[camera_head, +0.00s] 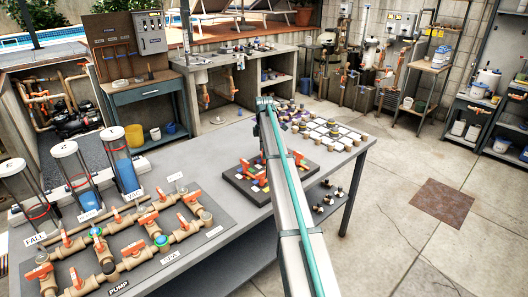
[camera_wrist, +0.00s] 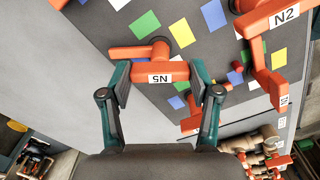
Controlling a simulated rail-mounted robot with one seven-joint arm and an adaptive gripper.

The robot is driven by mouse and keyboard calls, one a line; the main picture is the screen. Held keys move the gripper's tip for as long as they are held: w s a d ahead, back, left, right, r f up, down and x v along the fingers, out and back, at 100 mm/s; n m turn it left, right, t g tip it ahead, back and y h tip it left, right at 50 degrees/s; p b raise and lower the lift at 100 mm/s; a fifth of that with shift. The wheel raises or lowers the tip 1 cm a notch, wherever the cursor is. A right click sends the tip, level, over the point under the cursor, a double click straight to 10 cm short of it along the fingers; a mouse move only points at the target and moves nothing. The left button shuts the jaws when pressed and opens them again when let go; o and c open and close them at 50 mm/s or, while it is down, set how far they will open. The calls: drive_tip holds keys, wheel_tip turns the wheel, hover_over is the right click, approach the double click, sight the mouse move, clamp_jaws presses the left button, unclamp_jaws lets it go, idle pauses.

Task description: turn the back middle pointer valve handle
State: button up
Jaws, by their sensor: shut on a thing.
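In the wrist view my gripper (camera_wrist: 160,76) has one finger at each side of an orange pointer valve handle (camera_wrist: 150,66). The handle carries a white label that reads N5 upside down. It stands on a dark board (camera_wrist: 195,50) with coloured patches. The same board shows in the head view (camera_head: 237,186) on the grey table, with several small orange handles (camera_head: 247,165). There my own arm covers part of the board and hides the gripper. I cannot tell from the pictures which board position the held handle has.
Another orange handle marked N2 (camera_wrist: 286,15) stands to the right in the wrist view. In the head view, a pipe assembly with orange valves (camera_head: 150,215) lies left of the board, and several small parts (camera_head: 335,130) stand behind it. Open floor (camera_head: 430,240) lies right.

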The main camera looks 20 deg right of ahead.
drive_tip(key=n, duration=0.6)
idle(0.7)
drive_tip(key=o, duration=1.1)
drive_tip(key=shift+o, duration=0.2)
drive_tip(key=shift+r, duration=0.1)
wheel_tip(320, 180, up, 12)
